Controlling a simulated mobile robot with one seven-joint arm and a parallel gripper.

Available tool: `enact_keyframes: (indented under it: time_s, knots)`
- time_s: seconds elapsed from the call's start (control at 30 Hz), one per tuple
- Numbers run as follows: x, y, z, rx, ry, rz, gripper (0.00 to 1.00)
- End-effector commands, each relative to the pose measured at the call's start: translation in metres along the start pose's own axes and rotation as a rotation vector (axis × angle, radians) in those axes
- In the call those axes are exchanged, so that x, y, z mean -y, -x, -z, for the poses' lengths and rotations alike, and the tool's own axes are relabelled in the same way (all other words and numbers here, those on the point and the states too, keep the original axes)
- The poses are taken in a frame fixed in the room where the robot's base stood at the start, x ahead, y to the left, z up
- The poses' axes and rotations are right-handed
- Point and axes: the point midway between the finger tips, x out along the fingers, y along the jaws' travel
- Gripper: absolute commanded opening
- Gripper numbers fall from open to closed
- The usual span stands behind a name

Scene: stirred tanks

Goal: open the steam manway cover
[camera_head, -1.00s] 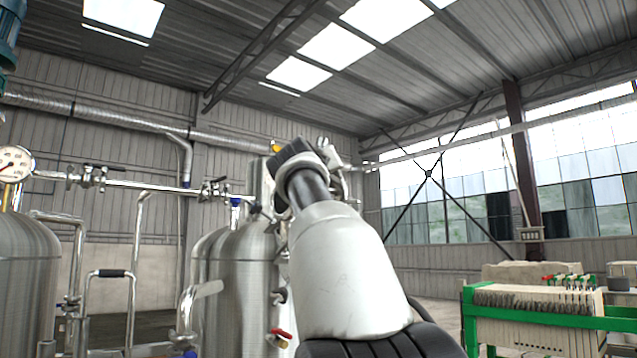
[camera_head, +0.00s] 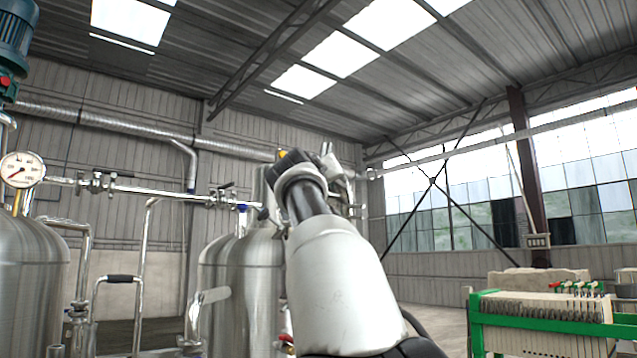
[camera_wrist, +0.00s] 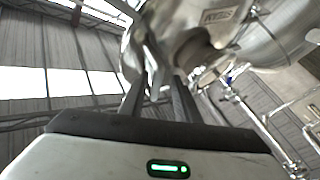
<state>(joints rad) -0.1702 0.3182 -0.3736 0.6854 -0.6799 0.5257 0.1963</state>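A steel tank (camera_head: 240,285) stands in the middle of the head view, partly behind my white arm. A second steel tank (camera_head: 30,270) is cut off at the left edge. I cannot make out a manway cover in the head view. In the wrist view, the two dark fingers of my gripper (camera_wrist: 163,75) stand apart, with no held object clearly visible. A shiny rounded metal body with a label (camera_wrist: 215,18) lies beyond the fingertips. I cannot tell what it is or whether the fingers touch it. My gripper is hidden in the head view.
Steel pipes with valves (camera_head: 110,185) run across the left side, with a pressure gauge (camera_head: 22,170) there. A blue motor (camera_head: 14,35) is at the upper left. A green-framed filter press (camera_head: 545,318) stands at the right. Some floor between the arm and the press is clear.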

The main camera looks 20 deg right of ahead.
Motion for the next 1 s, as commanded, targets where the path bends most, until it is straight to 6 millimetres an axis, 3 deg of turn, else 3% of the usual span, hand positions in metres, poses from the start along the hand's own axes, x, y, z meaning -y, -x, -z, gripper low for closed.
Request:
enact_keyframes:
  time_s: [0.37, 1.0]
  knots:
    - [-0.002, 0.009, 0.000, -0.003, -0.002, -0.003, 0.29]
    - [-0.001, 0.137, 0.000, 0.000, -0.004, 0.004, 0.29]
